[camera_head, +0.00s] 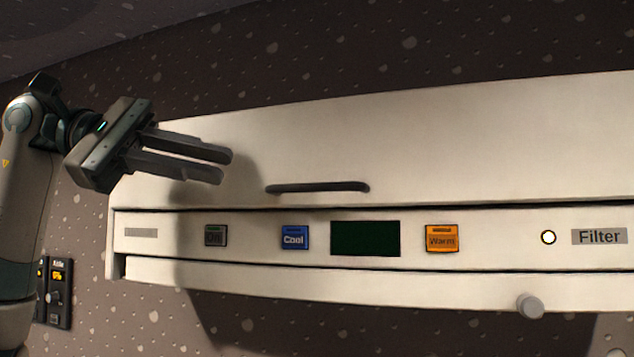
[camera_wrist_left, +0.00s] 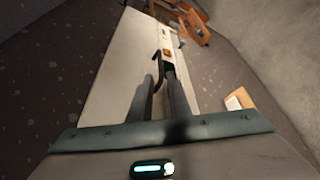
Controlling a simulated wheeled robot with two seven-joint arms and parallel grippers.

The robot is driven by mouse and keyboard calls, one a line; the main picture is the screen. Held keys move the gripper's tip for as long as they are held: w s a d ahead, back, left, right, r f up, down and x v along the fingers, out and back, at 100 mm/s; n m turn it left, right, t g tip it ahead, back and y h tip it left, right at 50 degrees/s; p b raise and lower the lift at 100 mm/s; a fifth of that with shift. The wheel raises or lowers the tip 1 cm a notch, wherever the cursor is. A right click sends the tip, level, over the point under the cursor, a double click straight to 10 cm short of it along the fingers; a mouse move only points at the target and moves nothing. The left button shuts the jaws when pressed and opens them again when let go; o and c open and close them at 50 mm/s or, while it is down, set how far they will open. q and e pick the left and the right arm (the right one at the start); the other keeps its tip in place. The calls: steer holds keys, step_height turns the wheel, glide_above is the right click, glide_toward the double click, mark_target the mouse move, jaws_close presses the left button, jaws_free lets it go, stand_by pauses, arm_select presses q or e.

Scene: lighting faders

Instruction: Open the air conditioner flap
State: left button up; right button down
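The air conditioner (camera_head: 450,140) is a long white unit on the wall. Its broad upper flap panel carries a dark bar handle (camera_head: 318,187) near the panel's lower edge, and the panel looks closed. My left gripper (camera_head: 225,166) is in front of the panel, left of the handle and apart from it. Its two fingers are parallel with an empty gap between them, pointing right toward the handle. In the left wrist view the dark handle (camera_wrist_left: 157,65) appears beyond the gap between the fingers. My right gripper is not in view.
A round knob (camera_head: 530,306) sits on the lower edge. A dark control box (camera_head: 59,293) is at lower left.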

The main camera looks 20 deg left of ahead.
mark_target(305, 185)
arm_select(q)
steer(key=p+x, duration=0.4)
steer(key=x, duration=0.9)
steer(key=shift+p, duration=0.35)
steer(key=shift+x, duration=0.85)
steer(key=shift+a+f, duration=0.1)
jaws_close()
